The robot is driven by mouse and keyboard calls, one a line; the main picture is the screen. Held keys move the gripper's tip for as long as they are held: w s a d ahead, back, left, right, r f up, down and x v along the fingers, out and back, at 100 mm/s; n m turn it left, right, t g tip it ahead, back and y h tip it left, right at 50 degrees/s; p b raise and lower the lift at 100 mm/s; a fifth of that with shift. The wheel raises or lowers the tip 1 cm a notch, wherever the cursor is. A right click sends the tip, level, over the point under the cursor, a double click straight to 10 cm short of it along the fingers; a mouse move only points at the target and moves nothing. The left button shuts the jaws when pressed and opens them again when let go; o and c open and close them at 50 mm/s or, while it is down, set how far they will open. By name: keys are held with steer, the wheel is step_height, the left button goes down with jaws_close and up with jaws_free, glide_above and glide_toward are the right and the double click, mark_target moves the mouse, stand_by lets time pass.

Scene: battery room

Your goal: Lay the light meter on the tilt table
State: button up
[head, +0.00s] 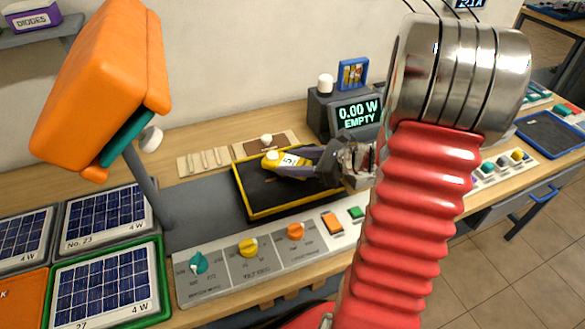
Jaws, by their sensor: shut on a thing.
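The light meter (271,162), a small yellow body with a white dome and a pale label, is at the middle of the head view. My gripper (295,163) comes in from the right, and its two dark fingers are shut on the meter from both sides. The fingers hide part of the meter. The tilt table (258,203), a black plate with a yellow rim, lies directly below them. The meter is over its back part. I cannot tell whether the meter touches the plate. My arm hides what lies right of the table.
An orange lamp (105,85) on a grey post stands to the left. A control panel (220,281) with knobs runs along the front. Solar panels (107,284) lie at left. A display (358,115) reading "0.00 W EMPTY" stands behind. A wooden tray (203,162) is at the back.

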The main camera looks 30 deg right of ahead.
steer(key=shift+f, duration=1.25)
steer(key=o, duration=1.1)
steer(key=shift+f, duration=0.1)
steer(key=v, duration=1.2)
